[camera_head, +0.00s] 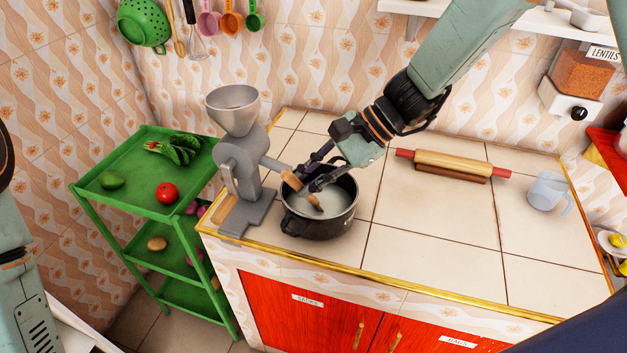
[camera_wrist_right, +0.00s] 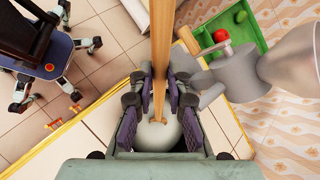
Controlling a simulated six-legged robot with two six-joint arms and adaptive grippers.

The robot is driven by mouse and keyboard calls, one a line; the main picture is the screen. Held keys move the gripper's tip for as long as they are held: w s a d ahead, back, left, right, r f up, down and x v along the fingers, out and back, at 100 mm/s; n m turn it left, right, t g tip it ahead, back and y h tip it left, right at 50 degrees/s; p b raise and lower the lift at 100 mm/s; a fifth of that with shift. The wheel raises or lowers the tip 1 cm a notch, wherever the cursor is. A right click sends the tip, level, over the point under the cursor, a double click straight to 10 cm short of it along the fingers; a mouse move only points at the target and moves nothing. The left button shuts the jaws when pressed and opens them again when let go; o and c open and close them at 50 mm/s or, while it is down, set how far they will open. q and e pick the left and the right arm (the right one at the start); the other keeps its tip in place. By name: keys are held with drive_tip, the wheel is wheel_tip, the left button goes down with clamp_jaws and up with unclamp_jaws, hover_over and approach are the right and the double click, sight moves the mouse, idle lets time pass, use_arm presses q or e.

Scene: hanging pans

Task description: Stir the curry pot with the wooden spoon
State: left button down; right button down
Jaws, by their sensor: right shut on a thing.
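The dark pot (camera_head: 318,222) stands on the tiled counter, left of its middle, with pale whitish contents (camera_head: 335,200). My right gripper (camera_head: 309,176) reaches down over the pot from the upper right. It is shut on the wooden spoon (camera_head: 302,190), which is tilted with its lower end inside the pot. In the right wrist view the spoon (camera_wrist_right: 160,45) runs up between the purple-grey finger pads, and the pale pot contents show behind the fingers. How deep the spoon tip sits is hard to tell. My left gripper is out of view; only part of its arm shows.
A rolling pin (camera_head: 455,165) and a clear measuring cup (camera_head: 547,190) lie to the right. A green shelf cart (camera_head: 130,205) stands left. The counter's front middle is clear.

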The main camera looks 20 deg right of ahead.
drive_tip(key=shift+d, duration=0.2)
drive_tip(key=shift+r, duration=0.15)
wheel_tip(320, 180, up, 13)
drive_tip(key=p, duration=0.9)
idle(0.4)
drive_tip(key=shift+a+r, duration=0.1)
